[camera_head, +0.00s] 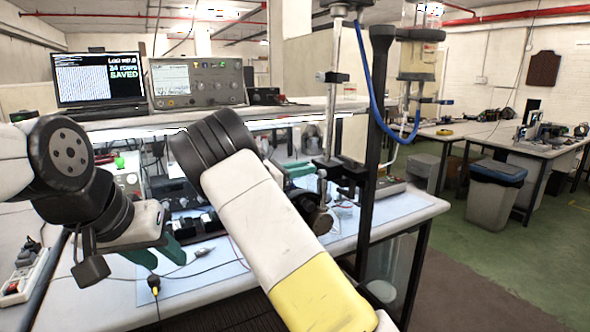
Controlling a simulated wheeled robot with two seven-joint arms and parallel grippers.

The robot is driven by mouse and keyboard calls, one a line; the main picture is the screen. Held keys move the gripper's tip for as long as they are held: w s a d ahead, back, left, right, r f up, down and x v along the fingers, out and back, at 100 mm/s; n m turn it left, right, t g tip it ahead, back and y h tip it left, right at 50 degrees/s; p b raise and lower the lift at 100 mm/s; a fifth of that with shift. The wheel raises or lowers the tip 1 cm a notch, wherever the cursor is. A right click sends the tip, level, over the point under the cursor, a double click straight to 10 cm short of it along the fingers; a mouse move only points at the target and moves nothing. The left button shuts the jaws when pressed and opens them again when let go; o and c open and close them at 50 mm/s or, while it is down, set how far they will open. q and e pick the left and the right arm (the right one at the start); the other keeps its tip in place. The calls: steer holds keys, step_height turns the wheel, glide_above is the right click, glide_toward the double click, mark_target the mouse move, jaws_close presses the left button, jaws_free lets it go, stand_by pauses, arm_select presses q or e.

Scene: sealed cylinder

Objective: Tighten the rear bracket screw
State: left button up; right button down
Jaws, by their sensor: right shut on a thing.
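A clear cylinder with amber contents (418,58) stands upright at the upper right, with a blue hose (372,90) looping below it. A metal rod stand (334,100) with a dark clamp (333,77) stands to its left. I cannot tell which part is the rear bracket or its screw. My right gripper (346,180) is mostly hidden behind my white and yellow arm, near the foot of the rod. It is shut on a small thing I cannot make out.
A laptop (100,80) and a bench instrument (195,82) stand on the shelf (135,121). A dark upright post (378,130) rises at the bench's right side. Cables cross the pale blue mat (215,275). A grey bin (494,192) stands on the floor to the right.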

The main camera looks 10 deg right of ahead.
steer(key=m, duration=0.7)
steer(key=shift+a+f, duration=0.15)
steer(key=m, duration=0.6)
steer(key=shift+s+f+m, duration=0.1)
steer(key=shift+m, duration=0.2)
steer(key=m, duration=0.5)
steer(key=shift+a, duration=0.1)
steer(key=shift+f+m, duration=0.1)
steer(key=shift+m, duration=2.3)
steer(key=c, duration=1.2)
jaws_free()
steer(key=shift+c, duration=0.2)
